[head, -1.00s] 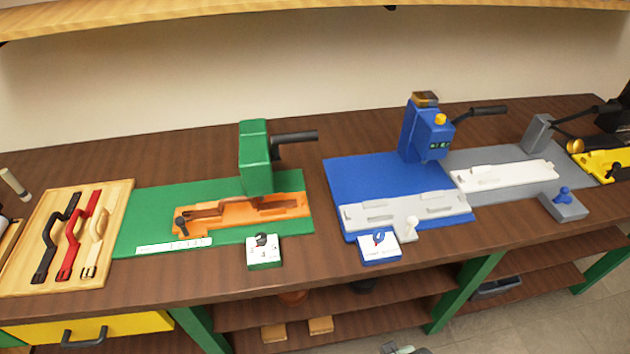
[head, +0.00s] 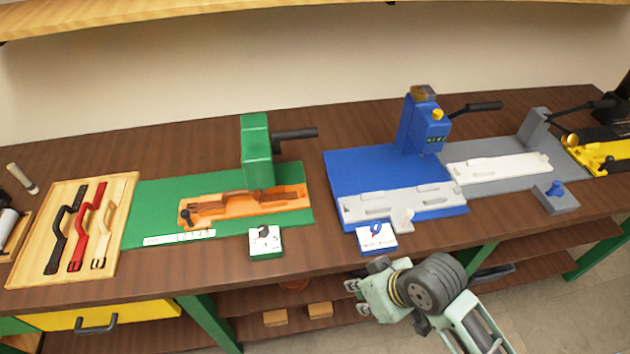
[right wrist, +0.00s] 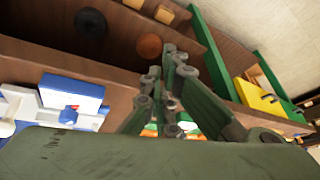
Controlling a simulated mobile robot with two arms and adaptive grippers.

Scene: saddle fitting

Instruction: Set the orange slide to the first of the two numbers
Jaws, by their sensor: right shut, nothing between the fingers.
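The orange slide (head: 243,206) lies on the green base plate (head: 150,205), under the green press head (head: 256,150) with its dark lever. A dark knob sits at the slide's left end. A white scale strip (head: 180,237) with markings too small to read lies along the plate's front edge. A small green-and-white block (head: 265,242) with a dark dial stands at the plate's front right. My right gripper (head: 357,297) is shut and empty, in front of the bench and below its edge, apart from the slide. In the right wrist view its fingers (right wrist: 170,88) are together. My left gripper is not visible.
The blue station (head: 345,170) with a grey-white slide (head: 365,204) and a blue-and-white dial block (head: 376,238) stands right of the green one. A wooden board (head: 117,240) with several straps lies left. Below are shelves and a yellow drawer (head: 130,318).

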